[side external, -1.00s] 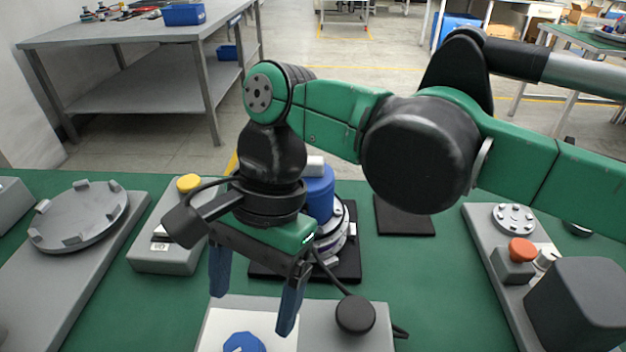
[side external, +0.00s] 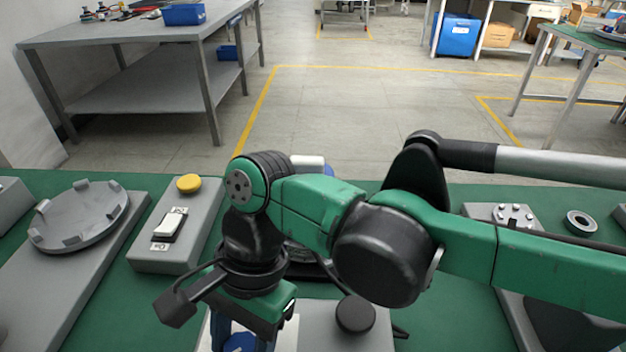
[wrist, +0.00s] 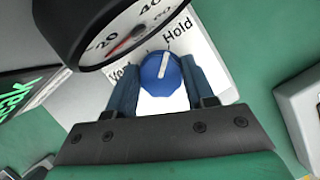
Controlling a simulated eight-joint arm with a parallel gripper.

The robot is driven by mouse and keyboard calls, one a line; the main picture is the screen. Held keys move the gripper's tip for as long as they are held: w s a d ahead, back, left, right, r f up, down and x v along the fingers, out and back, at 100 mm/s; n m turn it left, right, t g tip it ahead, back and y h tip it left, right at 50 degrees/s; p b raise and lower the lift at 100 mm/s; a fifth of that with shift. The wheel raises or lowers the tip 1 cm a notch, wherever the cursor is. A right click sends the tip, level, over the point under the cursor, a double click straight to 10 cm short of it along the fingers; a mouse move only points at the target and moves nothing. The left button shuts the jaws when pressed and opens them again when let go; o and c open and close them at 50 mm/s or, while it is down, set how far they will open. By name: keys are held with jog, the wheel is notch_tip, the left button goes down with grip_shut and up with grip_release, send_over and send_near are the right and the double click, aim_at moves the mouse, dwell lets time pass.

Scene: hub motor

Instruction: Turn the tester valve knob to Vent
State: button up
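The blue valve knob (wrist: 158,82) sits on a white label plate (wrist: 205,60). Its white pointer mark points up and slightly right, toward the word "Hold" (wrist: 178,31). A partly hidden word starting with "Ve" (wrist: 120,73) is at the knob's left. My gripper (wrist: 160,84) has one dark blue finger on each side of the knob, and both appear to press against it.
A round dial gauge (wrist: 125,32) stands close beyond the knob in the wrist view. A grey box with a yellow button (side external: 188,184) and a white rocker switch (side external: 168,227) stands left of my gripper. A grey turntable (side external: 80,217) is farther left.

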grip_shut()
jog(key=shift+n+h, duration=0.6)
jog(key=shift+n, duration=0.85)
jog(key=shift+n+h, duration=0.6)
jog(key=shift+n, duration=0.85)
jog(key=o, duration=0.7)
grip_release()
